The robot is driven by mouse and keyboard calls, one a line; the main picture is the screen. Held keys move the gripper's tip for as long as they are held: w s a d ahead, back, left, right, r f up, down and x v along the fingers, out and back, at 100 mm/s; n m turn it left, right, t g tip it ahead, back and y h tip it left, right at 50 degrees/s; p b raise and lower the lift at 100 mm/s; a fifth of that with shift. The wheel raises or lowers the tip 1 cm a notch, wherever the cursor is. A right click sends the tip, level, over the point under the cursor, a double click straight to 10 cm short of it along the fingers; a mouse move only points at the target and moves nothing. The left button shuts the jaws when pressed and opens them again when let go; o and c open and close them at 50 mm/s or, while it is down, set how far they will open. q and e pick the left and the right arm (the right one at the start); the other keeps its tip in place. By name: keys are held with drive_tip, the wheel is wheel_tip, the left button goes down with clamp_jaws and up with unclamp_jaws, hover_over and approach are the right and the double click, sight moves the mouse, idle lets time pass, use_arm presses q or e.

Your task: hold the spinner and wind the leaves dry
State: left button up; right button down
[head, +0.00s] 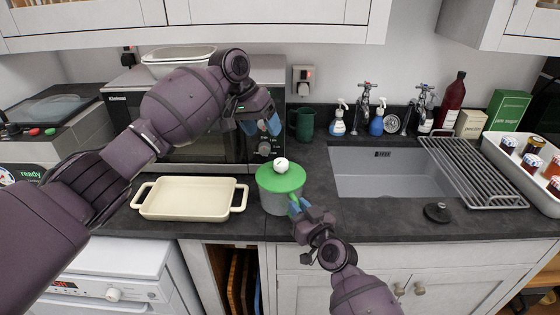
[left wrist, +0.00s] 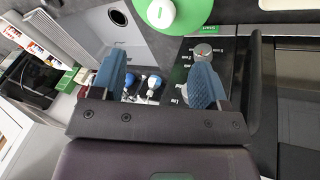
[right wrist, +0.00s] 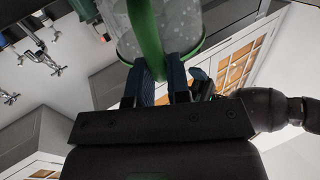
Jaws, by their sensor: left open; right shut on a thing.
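The salad spinner stands on the dark worktop, with a green lid (head: 268,181), a white winding knob (head: 281,164) on top and a pale see-through bowl (head: 272,203). Its green side handle (right wrist: 146,30) shows in the right wrist view. My right gripper (head: 298,205) is shut on that handle at the bowl's right front side. My left gripper (head: 260,127) is open and empty, above and behind the knob, apart from it. The lid (left wrist: 190,12) and knob (left wrist: 160,13) show at the top of the left wrist view. Leaves inside cannot be made out.
A cream baking dish (head: 188,199) lies left of the spinner. A microwave (head: 190,150) stands behind the dish, and a green mug (head: 303,124) stands at the back. The sink (head: 385,172), a dark plug (head: 437,212) and a wire rack (head: 475,170) are to the right.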

sight(280, 161)
use_arm(q)
drive_tip(key=d+f+m, duration=0.1)
drive_tip(key=f+m, duration=0.2)
drive_tip(key=d+f+m, duration=0.2)
drive_tip(key=f+m, duration=0.1)
drive_tip(key=f, duration=0.1)
drive_tip(key=w+d+f+m, duration=0.1)
drive_tip(key=f+m, duration=0.2)
drive_tip(key=f, duration=0.1)
drive_tip(key=shift+d, duration=0.25)
idle(0.6)
drive_tip(key=c, duration=0.9)
